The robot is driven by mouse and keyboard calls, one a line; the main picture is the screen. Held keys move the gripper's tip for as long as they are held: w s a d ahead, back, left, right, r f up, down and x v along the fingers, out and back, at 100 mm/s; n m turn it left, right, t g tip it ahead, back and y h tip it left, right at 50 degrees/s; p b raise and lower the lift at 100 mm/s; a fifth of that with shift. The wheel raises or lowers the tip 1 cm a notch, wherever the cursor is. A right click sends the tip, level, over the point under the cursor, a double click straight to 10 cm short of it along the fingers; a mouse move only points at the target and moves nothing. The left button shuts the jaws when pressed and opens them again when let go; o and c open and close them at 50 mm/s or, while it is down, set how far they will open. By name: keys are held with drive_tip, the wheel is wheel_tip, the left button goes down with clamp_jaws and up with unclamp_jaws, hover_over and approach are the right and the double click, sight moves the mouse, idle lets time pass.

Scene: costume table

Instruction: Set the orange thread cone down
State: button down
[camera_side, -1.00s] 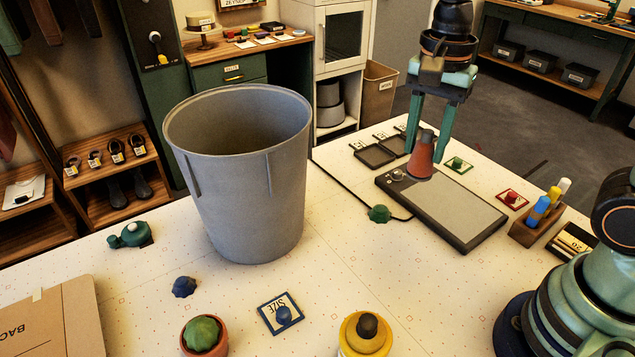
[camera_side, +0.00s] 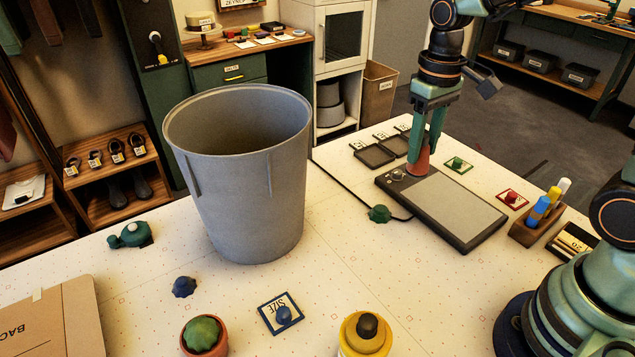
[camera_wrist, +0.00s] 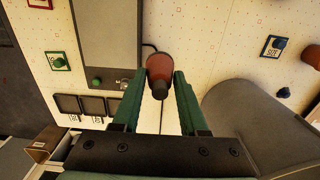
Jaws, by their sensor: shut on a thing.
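The orange thread cone (camera_side: 421,162), reddish-orange with a dark tip, is between the fingers of my gripper (camera_side: 427,148). In the side view the fingers cover part of it, and its base overlaps the back left corner of the flat grey device. In the wrist view the cone (camera_wrist: 158,68) is between the fingertips of my gripper (camera_wrist: 160,78), over the pale table beside the device. Its dark tip points toward the camera. I cannot tell whether its base touches a surface.
The flat grey device (camera_side: 452,208) lies close to the cone, with a cable and a green knob (camera_side: 379,214) beside it. Dark shallow trays (camera_side: 374,156) lie behind. A tall grey bin (camera_side: 240,185) stands left. A pen holder (camera_side: 534,229) stands right. The table's middle front is fairly clear.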

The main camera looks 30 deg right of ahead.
idle(0.7)
drive_tip(key=m, duration=0.1)
drive_tip(key=a+r+m, duration=0.1)
drive_tip(key=m, duration=0.1)
drive_tip(key=shift+s+a, duration=0.2)
drive_tip(key=shift+s, duration=0.2)
drive_tip(key=s+a+r+m, duration=0.3)
drive_tip(key=a+r+m, duration=0.1)
drive_tip(key=m, duration=0.8)
drive_tip(key=shift+s+a, duration=0.15)
drive_tip(key=shift+s, duration=0.15)
wheel_tip(320, 180, down, 20)
drive_tip(key=shift+r, duration=0.1)
drive_tip(key=shift+c, duration=2.2)
unclamp_jaws()
